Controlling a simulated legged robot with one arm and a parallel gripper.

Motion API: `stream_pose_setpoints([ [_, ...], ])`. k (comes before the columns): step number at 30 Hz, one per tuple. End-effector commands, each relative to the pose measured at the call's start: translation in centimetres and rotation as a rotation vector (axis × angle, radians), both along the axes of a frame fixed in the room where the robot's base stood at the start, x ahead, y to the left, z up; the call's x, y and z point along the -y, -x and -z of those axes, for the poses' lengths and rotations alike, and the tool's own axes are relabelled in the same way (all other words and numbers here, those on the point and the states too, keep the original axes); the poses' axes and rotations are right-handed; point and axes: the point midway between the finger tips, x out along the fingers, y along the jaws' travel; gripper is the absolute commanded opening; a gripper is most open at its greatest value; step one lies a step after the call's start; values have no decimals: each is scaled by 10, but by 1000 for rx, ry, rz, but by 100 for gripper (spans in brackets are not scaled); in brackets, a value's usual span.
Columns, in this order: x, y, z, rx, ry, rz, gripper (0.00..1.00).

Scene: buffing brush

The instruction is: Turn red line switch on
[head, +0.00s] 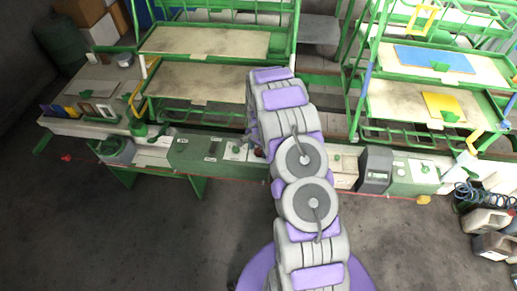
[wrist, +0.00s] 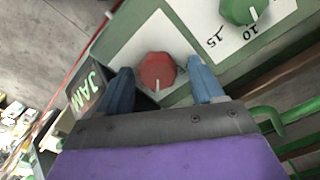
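In the wrist view a red rotary switch (wrist: 157,71) sits on a white plate of the green-framed panel. It has a pale pointer line that points towards my gripper. My gripper (wrist: 160,84) is open, with one blue finger on each side of the red knob; I cannot tell whether they touch it. A green knob (wrist: 240,10) with marks 10 and 15 is at the upper right. In the head view the panel (head: 205,150) is on the bench, and my arm reaches to it. The red switch is mostly hidden there by my arm.
A JAM label (wrist: 87,90) is left of the fingers in the wrist view. A green rail (wrist: 290,110) is at the right. In the head view, green shelf racks (head: 205,80) stand behind the bench. The floor (head: 130,235) in front is clear.

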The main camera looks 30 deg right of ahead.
Motion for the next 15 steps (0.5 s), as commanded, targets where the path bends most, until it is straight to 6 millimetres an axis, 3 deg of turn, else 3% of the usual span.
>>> stream_pose_setpoints([
  [9,0,1,-2,-3,-1,0,69],
  [15,0,0,-29,3,1,0,69],
])
